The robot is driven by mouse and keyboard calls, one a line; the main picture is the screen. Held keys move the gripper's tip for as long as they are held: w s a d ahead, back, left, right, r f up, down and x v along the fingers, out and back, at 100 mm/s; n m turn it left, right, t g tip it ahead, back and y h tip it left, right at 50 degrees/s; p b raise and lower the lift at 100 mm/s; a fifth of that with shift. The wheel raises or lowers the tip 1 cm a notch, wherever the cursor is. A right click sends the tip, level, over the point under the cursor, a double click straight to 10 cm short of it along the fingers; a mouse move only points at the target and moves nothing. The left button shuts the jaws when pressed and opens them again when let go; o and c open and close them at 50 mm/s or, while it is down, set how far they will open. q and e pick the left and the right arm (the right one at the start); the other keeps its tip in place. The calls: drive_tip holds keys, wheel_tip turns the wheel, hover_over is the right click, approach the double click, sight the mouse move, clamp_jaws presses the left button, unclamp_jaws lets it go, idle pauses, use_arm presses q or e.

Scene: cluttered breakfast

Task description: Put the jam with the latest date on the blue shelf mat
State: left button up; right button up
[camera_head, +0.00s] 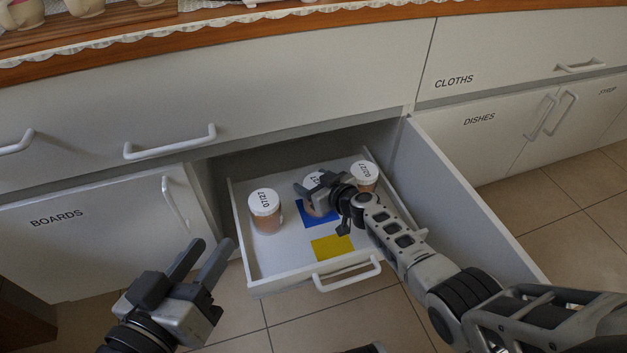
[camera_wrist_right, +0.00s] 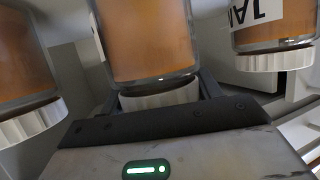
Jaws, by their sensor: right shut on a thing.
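Three orange-brown jars with white lids are in the open drawer. The left jar (camera_head: 265,212) has a lid that seems to read 07/27. The right jar (camera_head: 364,176) has a printed lid too small to read surely. My right gripper (camera_head: 320,188) is shut on the middle jar (camera_wrist_right: 152,40) at its lid; its lid print is partly covered. The middle jar is over the blue mat (camera_head: 319,220); I cannot tell whether it touches it. My left gripper (camera_head: 212,246) is open and empty, in front of the drawer at left.
A yellow mat (camera_head: 332,248) lies clear at the drawer's front. The drawer (camera_head: 270,276) has low front walls and a handle (camera_head: 347,274). The counter edge (camera_head: 250,22) runs above. The closed BOARDS cupboard (camera_head: 100,225) is at left.

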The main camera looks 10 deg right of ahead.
drive_tip(key=shift+w+f, duration=0.1)
drive_tip(key=shift+f, duration=0.05)
drive_tip(key=o, duration=1.3)
drive_tip(key=shift+o, duration=1.3)
drive_tip(key=shift+f, duration=0.2)
drive_tip(key=shift+r, duration=0.1)
drive_tip(key=shift+s+d+r, duration=0.1)
drive_tip(key=shift+s+d, duration=0.2)
drive_tip(key=shift+s, duration=0.2)
drive_tip(key=v, duration=1.3)
drive_tip(key=shift+a+r, duration=0.1)
